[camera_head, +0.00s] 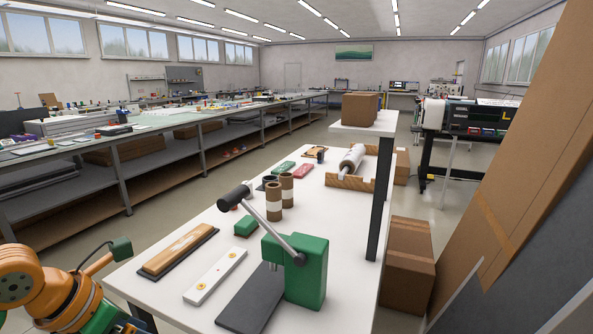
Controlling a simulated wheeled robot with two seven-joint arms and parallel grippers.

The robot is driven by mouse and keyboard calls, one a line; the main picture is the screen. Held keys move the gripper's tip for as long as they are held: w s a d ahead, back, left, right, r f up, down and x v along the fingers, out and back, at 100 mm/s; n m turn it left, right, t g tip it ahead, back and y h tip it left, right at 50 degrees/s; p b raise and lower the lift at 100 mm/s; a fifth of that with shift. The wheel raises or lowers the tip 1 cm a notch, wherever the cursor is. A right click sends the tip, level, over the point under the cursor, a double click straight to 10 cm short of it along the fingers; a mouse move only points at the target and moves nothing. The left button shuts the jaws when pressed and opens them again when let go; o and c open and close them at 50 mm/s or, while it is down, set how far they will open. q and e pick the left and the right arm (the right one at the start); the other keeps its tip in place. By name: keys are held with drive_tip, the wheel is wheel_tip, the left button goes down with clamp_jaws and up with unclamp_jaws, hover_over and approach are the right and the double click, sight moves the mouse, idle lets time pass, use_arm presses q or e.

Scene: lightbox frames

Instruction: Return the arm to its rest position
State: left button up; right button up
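My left arm (45,290) shows at the lower left corner as orange links with dark green parts. One slim orange link with a dark green end rises beside the near left corner of the white worktable (330,255). No gripper fingers can be made out on this arm. My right arm and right gripper are not in view. I see nothing held.
On the worktable stand a green lever press (297,272), a wood-framed bar (178,250), a white bar (215,276) and brown rolls (274,203). A long grey bench (170,130) lies left beyond an aisle. Cardboard boxes (407,265) and a large leaning panel (520,160) crowd the right.

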use_arm(q)
drive_tip(key=d+r+m+h, duration=0.1)
drive_tip(key=d+r+h, duration=0.1)
drive_tip(key=d+h, duration=0.95)
drive_tip(key=w+d+r+n+t+h, duration=0.1)
drive_tip(key=d+r+n+t+h, duration=0.3)
drive_tip(key=d+r+n+t, duration=0.45)
drive_tip(key=w+a+n+t+y, duration=0.4)
drive_tip(key=a+n+t+y, duration=0.4)
drive_tip(key=n, duration=0.6)
drive_tip(key=a+f+n+g+y, duration=0.2)
drive_tip(key=a+f+n+y, duration=0.2)
drive_tip(key=f+n+y, duration=0.25)
drive_tip(key=a+f+n+g+y, duration=0.2)
drive_tip(key=a+f+n+y, duration=0.3)
drive_tip(key=f, duration=0.3)
drive_tip(key=s+d+f+n+g+h, duration=0.1)
drive_tip(key=s+d+f+n+g, duration=0.15)
drive_tip(key=s+f+g, duration=0.65)
drive_tip(key=s+d+f+n+g, duration=0.1)
drive_tip(key=s+f+n+g, duration=0.35)
drive_tip(key=s+f, duration=0.75)
wheel_tip(320, 180, down, 16)
drive_tip(key=s+f+g, duration=0.1)
drive_tip(key=s, duration=0.2)
drive_tip(key=s+a+f+m+g+p, duration=0.1)
drive_tip(key=s+a+f, duration=0.1)
drive_tip(key=s+f, duration=0.6)
drive_tip(key=s, duration=0.3)
